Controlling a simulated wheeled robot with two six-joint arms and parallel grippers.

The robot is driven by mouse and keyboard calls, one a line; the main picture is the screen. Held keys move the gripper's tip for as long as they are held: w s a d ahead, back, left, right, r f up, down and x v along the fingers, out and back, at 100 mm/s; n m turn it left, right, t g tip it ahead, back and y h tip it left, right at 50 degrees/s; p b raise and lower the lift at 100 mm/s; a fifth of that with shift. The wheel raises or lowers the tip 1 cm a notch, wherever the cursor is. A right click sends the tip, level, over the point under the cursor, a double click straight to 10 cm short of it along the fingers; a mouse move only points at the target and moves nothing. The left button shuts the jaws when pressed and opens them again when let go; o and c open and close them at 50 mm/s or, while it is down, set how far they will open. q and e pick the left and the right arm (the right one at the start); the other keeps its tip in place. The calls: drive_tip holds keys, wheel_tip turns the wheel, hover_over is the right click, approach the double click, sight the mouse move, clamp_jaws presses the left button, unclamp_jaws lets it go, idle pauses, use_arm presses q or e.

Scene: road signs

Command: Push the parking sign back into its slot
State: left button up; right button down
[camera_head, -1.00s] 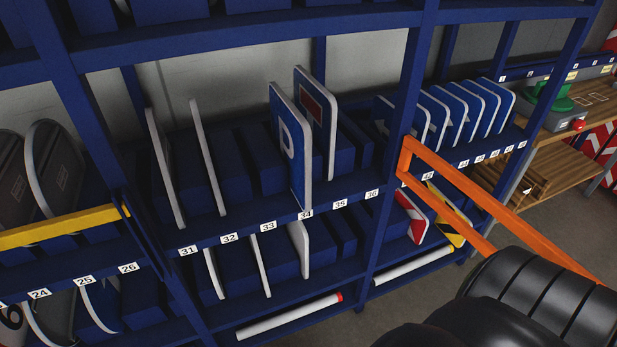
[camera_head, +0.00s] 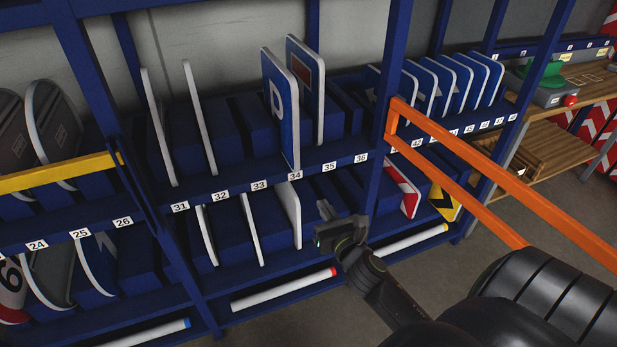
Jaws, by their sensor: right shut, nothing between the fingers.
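The parking sign (camera_head: 284,115) is a blue panel with a white P. It stands upright at slot 34 of the blue rack (camera_head: 232,200) and sticks out in front of its neighbours, its lower front edge close to the 34 label. My right gripper (camera_head: 323,222) is dark, shut and empty, in front of the rack below the 34 and 35 labels. It is lower than the parking sign, a little to its right, and apart from it. My left gripper is not in view.
A blue sign with a dark red panel (camera_head: 308,85) stands just right of the parking sign. Thin signs (camera_head: 200,115) stand at the left slots. An orange bar frame (camera_head: 455,145) juts out at the right. A yellow bar (camera_head: 55,174) crosses the left bay.

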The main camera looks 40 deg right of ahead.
drive_tip(key=r, duration=0.1)
approach(299, 162)
drive_tip(key=shift+n, duration=0.4)
drive_tip(key=x, duration=0.7)
drive_tip(key=shift+w, duration=0.2)
drive_tip(key=x, duration=0.9)
drive_tip(key=shift+r+b, duration=0.2)
drive_tip(key=shift+b, duration=0.15)
drive_tip(key=shift+s, duration=0.1)
